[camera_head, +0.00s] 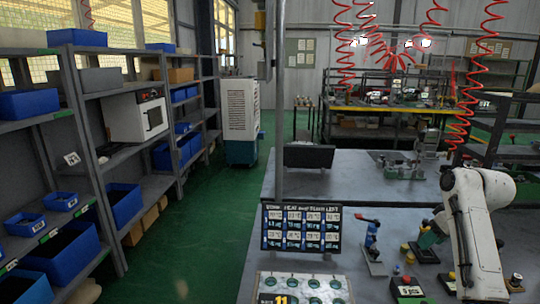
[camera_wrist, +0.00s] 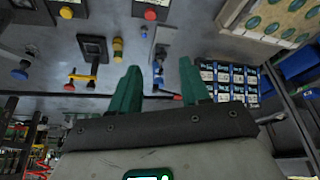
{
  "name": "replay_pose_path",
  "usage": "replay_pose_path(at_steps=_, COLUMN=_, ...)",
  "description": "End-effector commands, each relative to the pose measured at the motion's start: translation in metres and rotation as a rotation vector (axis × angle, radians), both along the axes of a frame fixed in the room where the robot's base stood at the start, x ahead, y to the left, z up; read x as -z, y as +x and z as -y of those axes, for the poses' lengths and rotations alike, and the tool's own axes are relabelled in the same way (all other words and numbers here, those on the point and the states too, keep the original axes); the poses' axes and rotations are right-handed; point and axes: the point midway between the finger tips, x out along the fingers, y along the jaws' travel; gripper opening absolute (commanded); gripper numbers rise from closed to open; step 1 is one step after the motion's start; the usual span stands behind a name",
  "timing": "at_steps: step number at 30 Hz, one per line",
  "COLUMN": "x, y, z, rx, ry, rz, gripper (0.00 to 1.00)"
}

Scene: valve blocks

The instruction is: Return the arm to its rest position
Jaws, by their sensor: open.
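My gripper (camera_wrist: 158,82) shows in the wrist view with its two green fingers apart and nothing between them. A blue valve block with a red lever (camera_head: 371,240) stands on the table left of the arm. Small blocks with coloured knobs stand around the arm, including a yellow-knobbed one (camera_head: 406,255). In the wrist view, a yellow valve (camera_wrist: 117,48) and a red-handled one (camera_wrist: 83,75) lie beyond the fingers.
A dark label board (camera_head: 300,229) stands at the table's front left, behind a tray of round green parts (camera_head: 303,287). A black panel (camera_head: 308,156) is at the back left edge. Shelves with blue bins (camera_head: 125,203) line the left. Red coiled hoses (camera_head: 470,80) hang behind the arm.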

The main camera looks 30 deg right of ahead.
Motion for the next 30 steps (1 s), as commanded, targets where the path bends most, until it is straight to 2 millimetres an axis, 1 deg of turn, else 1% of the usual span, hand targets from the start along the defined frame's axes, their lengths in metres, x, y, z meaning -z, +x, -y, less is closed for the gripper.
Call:
replay_pose_path(at_steps=5, x=0.02, y=0.011, z=-0.028, rx=-0.011, ry=0.008, rz=0.005, gripper=0.46)
replay_pose_path(at_steps=8, x=0.034, y=0.018, z=-0.051, rx=-0.021, ry=0.012, rz=0.01, gripper=0.46)
replay_pose_path(at_steps=10, x=0.045, y=0.022, z=-0.069, rx=-0.027, ry=0.016, rz=0.013, gripper=0.46)
replay_pose_path(at_steps=14, x=0.071, y=0.028, z=-0.113, rx=-0.041, ry=0.025, rz=0.02, gripper=0.46)
replay_pose_path(at_steps=17, x=0.095, y=0.029, z=-0.159, rx=-0.057, ry=0.033, rz=0.023, gripper=0.46)
replay_pose_path(at_steps=18, x=0.105, y=0.027, z=-0.181, rx=-0.064, ry=0.035, rz=0.026, gripper=0.46)
replay_pose_path(at_steps=20, x=0.121, y=0.02, z=-0.213, rx=-0.073, ry=0.038, rz=0.028, gripper=0.46)
replay_pose_path(at_steps=21, x=0.13, y=0.014, z=-0.234, rx=-0.077, ry=0.041, rz=0.03, gripper=0.46)
replay_pose_path(at_steps=23, x=0.141, y=0.003, z=-0.264, rx=-0.086, ry=0.04, rz=0.032, gripper=0.46)
replay_pose_path(at_steps=24, x=0.149, y=-0.007, z=-0.282, rx=-0.091, ry=0.041, rz=0.032, gripper=0.46)
replay_pose_path(at_steps=26, x=0.157, y=-0.023, z=-0.307, rx=-0.098, ry=0.038, rz=0.034, gripper=0.46)
replay_pose_path(at_steps=27, x=0.161, y=-0.034, z=-0.322, rx=-0.102, ry=0.036, rz=0.033, gripper=0.46)
replay_pose_path(at_steps=30, x=0.168, y=-0.061, z=-0.351, rx=-0.113, ry=0.027, rz=0.037, gripper=0.46)
